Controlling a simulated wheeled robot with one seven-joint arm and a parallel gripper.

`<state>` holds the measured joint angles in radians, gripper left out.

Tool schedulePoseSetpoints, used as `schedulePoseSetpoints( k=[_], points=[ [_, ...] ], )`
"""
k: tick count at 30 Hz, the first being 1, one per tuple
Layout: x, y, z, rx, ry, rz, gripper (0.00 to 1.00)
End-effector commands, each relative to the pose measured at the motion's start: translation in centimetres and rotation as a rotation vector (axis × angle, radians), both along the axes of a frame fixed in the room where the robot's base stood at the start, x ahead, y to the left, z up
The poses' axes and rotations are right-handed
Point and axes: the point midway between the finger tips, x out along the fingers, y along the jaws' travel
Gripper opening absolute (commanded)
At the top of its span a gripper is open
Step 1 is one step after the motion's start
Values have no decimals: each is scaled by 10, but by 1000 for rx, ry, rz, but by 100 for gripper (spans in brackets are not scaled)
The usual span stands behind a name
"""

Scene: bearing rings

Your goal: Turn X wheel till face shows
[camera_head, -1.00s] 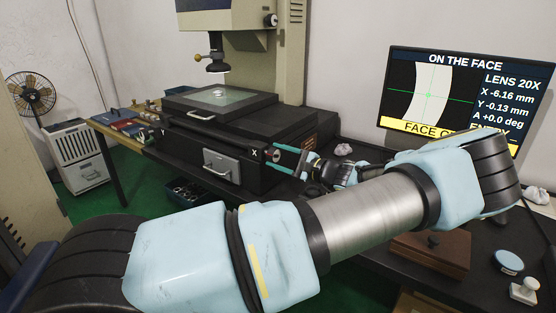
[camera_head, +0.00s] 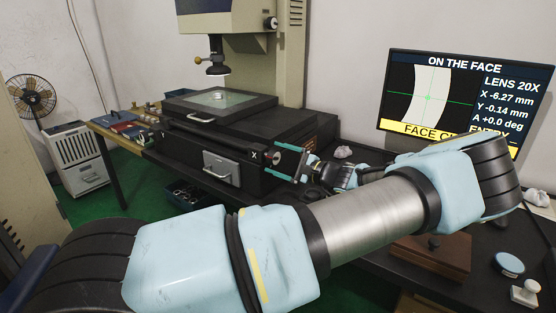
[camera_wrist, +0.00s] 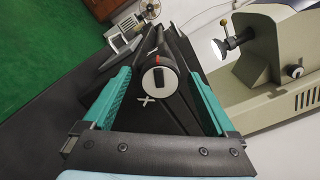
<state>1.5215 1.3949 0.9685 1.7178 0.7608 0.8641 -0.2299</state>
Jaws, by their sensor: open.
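The X wheel (camera_head: 275,157) is a round knob on the right side of the black stage (camera_head: 225,135), beside a white X mark. In the wrist view the X wheel (camera_wrist: 160,79) has a white face, a dark bar and a red mark. My gripper (camera_head: 272,159) has its teal fingers open on either side of the wheel; contact is not clear. It also shows in the wrist view (camera_wrist: 159,77). The monitor (camera_head: 457,95) reads ON THE FACE, X -6.27 mm, Y -0.14 mm, A +0.0 deg. Its green cross lies on a pale curved band. My arm hides part of the yellow bottom line.
A lens head (camera_head: 216,68) hangs over the stage glass (camera_head: 220,98). A grey drawer-like box with a handle (camera_head: 221,167) sits on the stage front. A wooden box (camera_head: 432,254) and a blue-topped disc (camera_head: 509,263) are on the bench at right.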

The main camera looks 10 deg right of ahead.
Motion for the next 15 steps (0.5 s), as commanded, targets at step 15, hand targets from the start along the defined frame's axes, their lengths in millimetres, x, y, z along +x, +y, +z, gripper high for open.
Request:
schedulePoseSetpoints(
  k=[15],
  points=[
    [-59,-57,-3,-3,0,-4,91]
  ],
)
